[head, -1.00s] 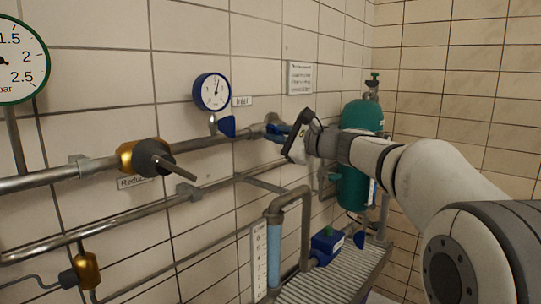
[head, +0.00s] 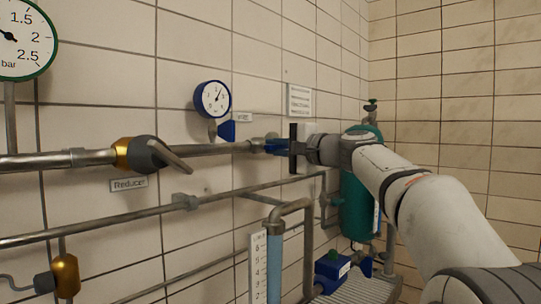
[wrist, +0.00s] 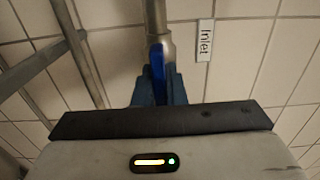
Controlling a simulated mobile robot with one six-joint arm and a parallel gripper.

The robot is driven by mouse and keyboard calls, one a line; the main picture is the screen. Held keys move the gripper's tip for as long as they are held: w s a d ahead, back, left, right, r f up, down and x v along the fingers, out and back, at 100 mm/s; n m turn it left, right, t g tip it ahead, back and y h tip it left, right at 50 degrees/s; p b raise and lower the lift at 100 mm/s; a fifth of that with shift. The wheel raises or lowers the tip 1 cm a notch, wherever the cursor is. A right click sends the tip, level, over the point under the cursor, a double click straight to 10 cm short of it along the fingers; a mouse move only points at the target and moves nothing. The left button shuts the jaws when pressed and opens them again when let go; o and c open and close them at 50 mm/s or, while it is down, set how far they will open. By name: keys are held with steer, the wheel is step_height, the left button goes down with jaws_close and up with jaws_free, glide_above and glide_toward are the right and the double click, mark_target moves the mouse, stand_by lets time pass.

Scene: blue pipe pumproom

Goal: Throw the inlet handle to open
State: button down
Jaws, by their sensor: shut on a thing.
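The inlet handle (wrist: 157,62) is a narrow blue lever at the grey inlet pipe (wrist: 155,15). In the wrist view it lies roughly in line with the pipe, its near end between my blue fingers. My gripper (wrist: 157,95) is shut on it. In the head view my gripper (head: 275,146) is at the upper pipe, right of the gauge, its dark body upright. There the handle cannot be told apart from the blue fingers. The "Inlet" label (wrist: 204,40) is on the wall right of the pipe in the wrist view.
A blue-rimmed gauge (head: 213,99) with a small blue tap (head: 227,131) is left of my gripper. Further left is the reducer (head: 140,154). A lower pipe (head: 120,222) runs beneath. A green cylinder (head: 357,210) stands behind my arm.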

steer(key=shift+f, duration=0.35)
steer(key=c, duration=1.5)
jaws_free()
steer(key=shift+d+r, duration=0.1)
steer(key=shift+r, duration=0.1)
steer(key=shift+s+d, duration=0.1)
steer(key=v, duration=0.7)
steer(key=shift+s+d+b, duration=0.2)
steer(key=shift+d+b, duration=0.05)
steer(key=shift+b, duration=0.15)
